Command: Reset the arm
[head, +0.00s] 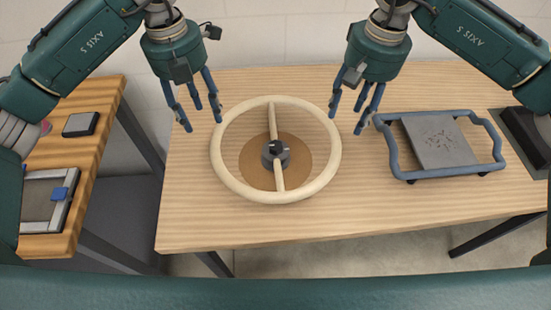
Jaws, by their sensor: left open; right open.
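My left gripper (203,125) is open and empty, its fingers pointing down above the back left of the wooden table (350,215). It is just left of a cream steering-wheel-like ring (229,183). My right gripper (346,126) is open and empty, its fingers pointing down just right of the ring's upper right rim. The ring lies on the table with a dark hub (275,152) at its centre and a brown disc (300,165) under it. Whether any fingertip touches the ring or table, I cannot tell.
A blue-framed carrier (489,168) with a grey slab (438,142) stands on the table at the right, close to my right gripper. A separate wooden table (50,150) at the left holds a dark block (81,124) and a framed panel (40,200). The table's front strip is clear.

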